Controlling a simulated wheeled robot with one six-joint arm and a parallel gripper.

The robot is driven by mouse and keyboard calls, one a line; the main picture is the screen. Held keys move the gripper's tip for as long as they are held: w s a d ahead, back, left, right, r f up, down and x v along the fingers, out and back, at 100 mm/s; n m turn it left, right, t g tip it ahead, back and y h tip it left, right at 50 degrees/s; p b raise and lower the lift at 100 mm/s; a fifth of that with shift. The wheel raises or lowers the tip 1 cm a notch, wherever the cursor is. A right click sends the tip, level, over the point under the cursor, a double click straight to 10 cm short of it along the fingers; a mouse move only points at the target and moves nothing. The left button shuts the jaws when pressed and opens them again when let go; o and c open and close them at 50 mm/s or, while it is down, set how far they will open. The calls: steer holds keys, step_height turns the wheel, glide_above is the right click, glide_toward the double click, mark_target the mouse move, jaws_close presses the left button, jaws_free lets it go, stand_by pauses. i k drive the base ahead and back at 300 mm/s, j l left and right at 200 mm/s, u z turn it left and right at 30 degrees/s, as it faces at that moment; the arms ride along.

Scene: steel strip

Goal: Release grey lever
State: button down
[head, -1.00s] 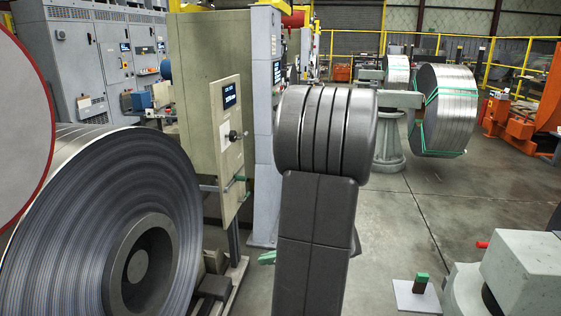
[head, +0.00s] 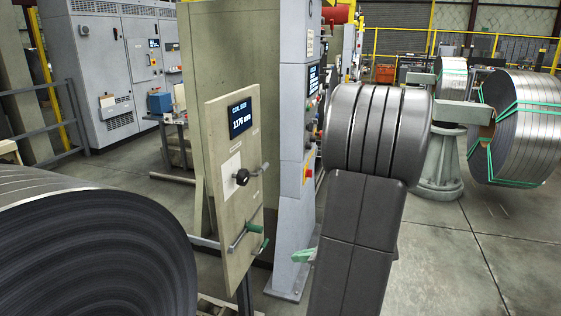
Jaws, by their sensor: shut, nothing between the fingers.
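A beige control panel (head: 235,180) stands at the middle left of the head view. Low on it is a grey lever (head: 237,243), a slanted bar beside a green grip (head: 254,228). A second green-ended piece (head: 264,246) shows just below, at the panel's right edge. I cannot tell how the bars and grips join. A black knob (head: 242,177) sits above them, under a lit display (head: 241,118). My dark arm links stand to the right of the panel, apart from it in the picture.
A large steel coil (head: 90,250) fills the lower left. A grey column with buttons (head: 297,150) stands behind the panel. Grey cabinets (head: 125,75) and a railing (head: 65,115) are at the back left. A green-strapped coil (head: 520,125) stands at right. Floor (head: 460,260) is open at lower right.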

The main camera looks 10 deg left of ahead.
mark_target(264, 167)
steer(key=i, duration=1.55)
steer(key=i+u, duration=0.1)
steer(key=u, duration=0.3)
